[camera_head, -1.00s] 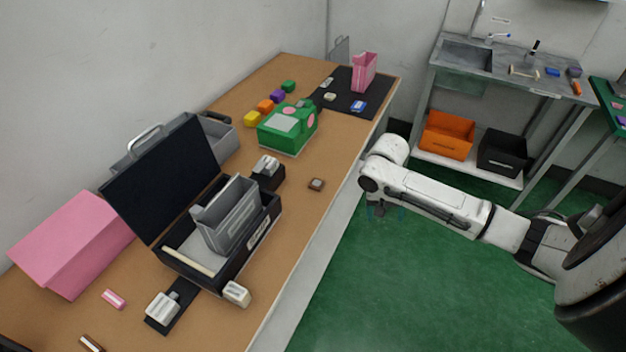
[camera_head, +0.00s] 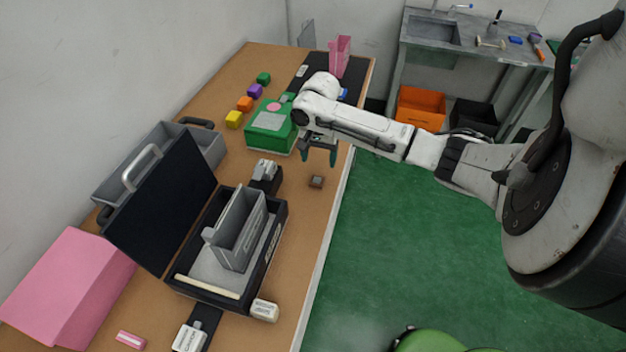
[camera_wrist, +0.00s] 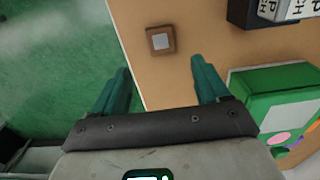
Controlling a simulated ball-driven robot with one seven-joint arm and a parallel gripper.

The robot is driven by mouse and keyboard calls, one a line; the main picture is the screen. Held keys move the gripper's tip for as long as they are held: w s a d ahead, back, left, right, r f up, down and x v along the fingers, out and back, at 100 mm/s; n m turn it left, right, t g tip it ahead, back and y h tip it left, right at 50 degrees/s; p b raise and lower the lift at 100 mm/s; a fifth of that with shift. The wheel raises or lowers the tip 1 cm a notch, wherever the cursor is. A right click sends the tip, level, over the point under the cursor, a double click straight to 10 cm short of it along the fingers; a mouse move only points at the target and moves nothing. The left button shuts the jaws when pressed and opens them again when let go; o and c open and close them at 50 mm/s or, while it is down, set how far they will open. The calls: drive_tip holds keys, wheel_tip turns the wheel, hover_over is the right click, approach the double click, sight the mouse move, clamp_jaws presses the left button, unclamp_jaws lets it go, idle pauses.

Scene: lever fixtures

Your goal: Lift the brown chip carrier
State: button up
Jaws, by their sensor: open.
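The brown chip carrier (camera_head: 317,181) is a small brown square with a grey centre. It lies flat on the wooden table near its right edge. In the wrist view the carrier (camera_wrist: 161,41) shows ahead of the fingers, a little above and between them. My gripper (camera_head: 319,160) points down above the table edge, just behind the carrier in the head view. In the wrist view my gripper (camera_wrist: 158,75) has its two green fingers spread apart with nothing between them.
A green box (camera_head: 270,128) stands left of my gripper, and a small dark fixture (camera_head: 265,177) left of the carrier. An open black case (camera_head: 225,284) with a grey holder (camera_head: 237,240) stands nearer. Bare tabletop (camera_head: 290,205) surrounds the carrier.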

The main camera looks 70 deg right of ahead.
sight(317, 180)
wheel_tip(317, 180, down, 3)
drive_tip(key=shift+w+r, duration=0.1)
drive_tip(key=shift+a+f+p, duration=0.2)
drive_tip(key=shift+f+p, duration=0.05)
drive_tip(key=shift+f, duration=1.1)
drive_tip(key=shift+a+f+p, duration=0.2)
drive_tip(key=shift+f+p, duration=0.05)
drive_tip(key=shift+f, duration=1.1)
drive_tip(key=c, duration=1.1)
drive_tip(key=shift+r, duration=0.1)
